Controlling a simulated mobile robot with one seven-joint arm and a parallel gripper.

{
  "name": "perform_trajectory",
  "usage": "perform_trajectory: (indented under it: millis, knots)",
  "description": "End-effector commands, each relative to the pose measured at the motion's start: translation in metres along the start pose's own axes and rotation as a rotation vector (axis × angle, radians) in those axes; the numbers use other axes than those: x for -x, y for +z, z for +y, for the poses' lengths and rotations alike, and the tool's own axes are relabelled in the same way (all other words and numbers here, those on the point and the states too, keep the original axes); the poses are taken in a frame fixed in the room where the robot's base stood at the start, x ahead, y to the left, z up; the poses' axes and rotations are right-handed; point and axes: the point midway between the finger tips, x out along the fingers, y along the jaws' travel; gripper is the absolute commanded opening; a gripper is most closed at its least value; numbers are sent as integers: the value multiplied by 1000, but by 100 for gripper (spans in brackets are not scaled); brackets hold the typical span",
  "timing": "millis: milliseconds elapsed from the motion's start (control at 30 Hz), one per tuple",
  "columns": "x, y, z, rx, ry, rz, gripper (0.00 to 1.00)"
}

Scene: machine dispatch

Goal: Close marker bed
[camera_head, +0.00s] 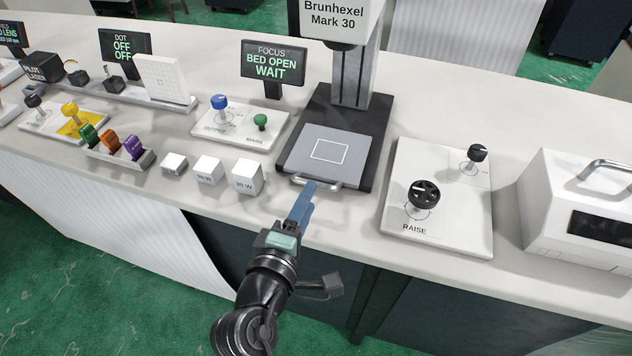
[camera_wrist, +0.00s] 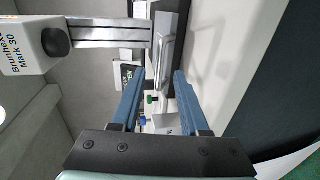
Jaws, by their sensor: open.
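The marker bed (camera_head: 313,141) is a grey plate with a white square outline, sitting on the dark base of the Brunhexel Mark 30 machine (camera_head: 334,18). A metal bar handle (camera_head: 316,183) runs along the bed's front edge and also shows in the wrist view (camera_wrist: 166,62). The screen (camera_head: 272,63) behind it reads "FOCUS BED OPEN WAIT". My gripper (camera_head: 309,188) is at the handle, pointing toward the bed. In the wrist view its two blue fingers (camera_wrist: 160,78) are apart, with the handle lined up between their tips. I cannot tell whether they touch it.
Right of the bed is a white panel (camera_head: 440,170) with two black knobs, then a white box with a handle (camera_head: 590,215). Left are white cubes (camera_head: 247,177) and a panel with blue and green knobs (camera_head: 240,128). The counter just in front of the bed is clear.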

Motion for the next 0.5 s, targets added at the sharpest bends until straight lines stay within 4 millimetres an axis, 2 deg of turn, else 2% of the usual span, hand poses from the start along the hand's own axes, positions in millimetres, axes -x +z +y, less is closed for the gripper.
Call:
perform_trajectory:
  millis: [33, 200, 333, 500]
  knots:
    - [-12, 1, 1, 1, 3, -2, 45]
    - [-38, 0, 0, 2, 2, -1, 45]
    - [-50, 0, 0, 1, 1, 0, 45]
    - [-56, 0, 0, 0, -1, 0, 45]
